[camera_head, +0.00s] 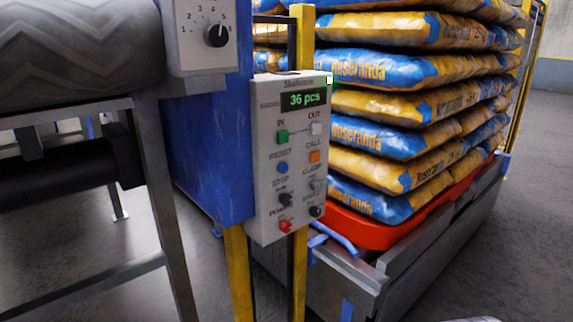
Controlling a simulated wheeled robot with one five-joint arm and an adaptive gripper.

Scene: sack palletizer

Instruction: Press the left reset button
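The right column has a white button (316,128), an orange button (314,156) and a grey switch (316,186).
A conveyor (75,45) with a dark textured belt stands at the left, with a dial box (203,57) beside it. Stacked blue and yellow sacks (390,137) rest on a red pallet (375,236) at the right. A metal frame (345,290) edges it. Floor is open at far right.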

